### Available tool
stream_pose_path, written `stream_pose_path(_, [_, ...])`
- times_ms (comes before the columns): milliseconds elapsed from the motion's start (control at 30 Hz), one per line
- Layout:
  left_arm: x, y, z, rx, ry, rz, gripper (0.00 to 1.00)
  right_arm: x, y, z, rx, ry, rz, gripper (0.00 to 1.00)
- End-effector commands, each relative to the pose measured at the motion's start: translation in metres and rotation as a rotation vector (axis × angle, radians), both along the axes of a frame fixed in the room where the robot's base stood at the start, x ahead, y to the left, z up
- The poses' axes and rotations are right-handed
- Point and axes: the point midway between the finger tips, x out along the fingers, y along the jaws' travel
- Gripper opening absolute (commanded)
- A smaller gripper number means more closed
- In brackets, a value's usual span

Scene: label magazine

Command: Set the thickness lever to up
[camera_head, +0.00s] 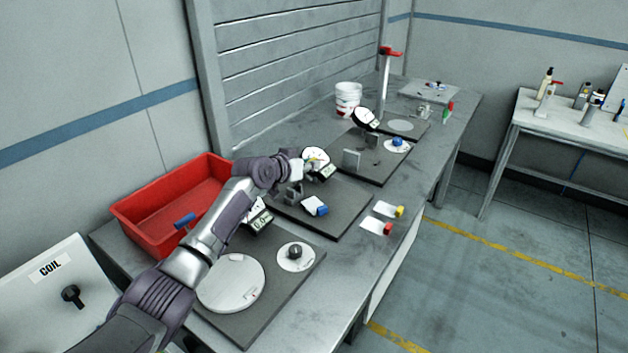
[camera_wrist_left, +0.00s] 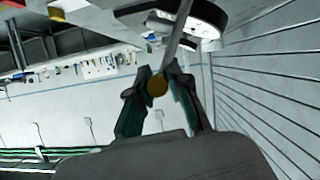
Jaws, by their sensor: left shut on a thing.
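The thickness gauge (camera_head: 316,155) has a round white dial and a small display box, and stands on a dark plate in the middle of the bench. In the left wrist view, the underside of a black and white dial housing (camera_wrist_left: 205,14) shows at the top. A thin grey lever (camera_wrist_left: 180,35) runs from there to a brownish-gold round knob (camera_wrist_left: 157,86). My left gripper (camera_wrist_left: 158,80) has its two dark fingers closed on this knob. In the head view my left gripper (camera_head: 304,168) is at the gauge's near-left side, hiding part of it. My right gripper is not seen.
A red bin (camera_head: 140,212) stands left of my left arm. A dark plate with a white disc (camera_head: 232,284) and a black knob (camera_head: 295,252) lies nearer. White cards with red (camera_head: 387,228) and yellow ends lie at right. The bench's front edge there is mostly clear.

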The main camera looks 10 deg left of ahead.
Motion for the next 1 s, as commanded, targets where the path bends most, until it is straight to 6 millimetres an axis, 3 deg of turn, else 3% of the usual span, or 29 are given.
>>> stream_pose_path(33, [0.003, 0.007, -0.005, -0.04, 0.015, 0.004, 0.0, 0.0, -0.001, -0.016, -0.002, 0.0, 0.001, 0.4])
stream_pose_path(400, [0.016, 0.038, 0.007, -0.315, 0.128, 0.002, 0.0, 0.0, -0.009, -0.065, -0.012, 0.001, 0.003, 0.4])
stream_pose_path(700, [0.021, 0.053, 0.01, -0.435, 0.181, 0.001, 0.0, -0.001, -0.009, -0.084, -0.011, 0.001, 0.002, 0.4])
stream_pose_path(1000, [0.023, 0.057, 0.012, -0.466, 0.197, 0.001, 0.0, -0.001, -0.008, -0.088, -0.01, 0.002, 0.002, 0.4])
